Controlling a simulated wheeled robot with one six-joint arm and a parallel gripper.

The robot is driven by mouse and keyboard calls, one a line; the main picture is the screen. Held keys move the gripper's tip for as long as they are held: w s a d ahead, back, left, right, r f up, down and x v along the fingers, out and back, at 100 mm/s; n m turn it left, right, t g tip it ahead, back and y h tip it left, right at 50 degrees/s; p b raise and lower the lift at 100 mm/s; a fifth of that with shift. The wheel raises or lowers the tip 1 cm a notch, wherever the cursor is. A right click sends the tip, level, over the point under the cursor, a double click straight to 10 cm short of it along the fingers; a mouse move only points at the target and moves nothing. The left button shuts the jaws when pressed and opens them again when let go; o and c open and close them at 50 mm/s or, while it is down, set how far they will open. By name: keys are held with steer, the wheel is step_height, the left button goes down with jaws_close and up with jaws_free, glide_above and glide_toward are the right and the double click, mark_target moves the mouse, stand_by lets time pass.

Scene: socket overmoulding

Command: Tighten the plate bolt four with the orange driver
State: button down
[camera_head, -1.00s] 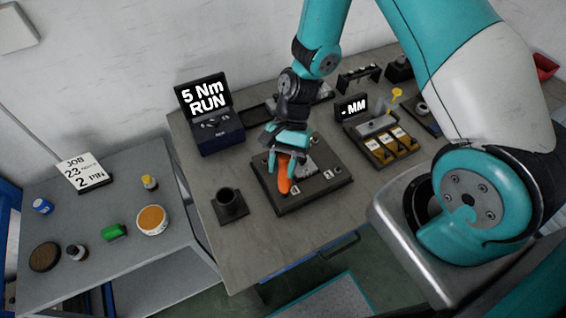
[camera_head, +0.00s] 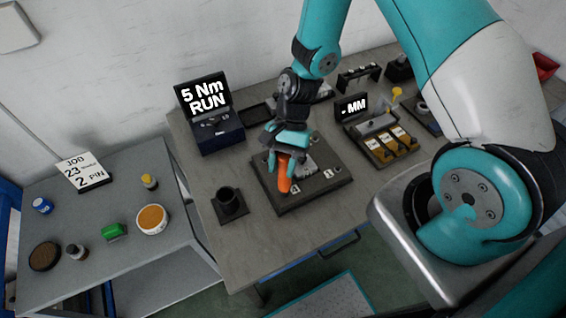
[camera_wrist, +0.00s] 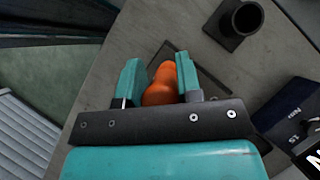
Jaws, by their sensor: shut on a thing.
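The orange driver (camera_head: 284,174) stands roughly upright over the front left part of the dark plate (camera_head: 330,192). My gripper (camera_head: 279,160) is shut on it. In the wrist view the orange handle (camera_wrist: 161,86) sits between my two teal fingers. The driver's tip is hidden, so I cannot tell whether it touches a bolt. The controller (camera_head: 212,115) at the back left reads "5 Nm RUN".
A black cup holder (camera_head: 229,204) stands left of the plate and also shows in the wrist view (camera_wrist: 238,22). A gauge display (camera_head: 352,107) and a tray with yellow parts (camera_head: 391,147) stand to the right. A grey side table (camera_head: 122,245) holds small jars and a job card.

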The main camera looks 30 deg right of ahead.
stand_by(0.3)
step_height(320, 180, up, 5)
steer(key=p, duration=0.4)
stand_by(0.5)
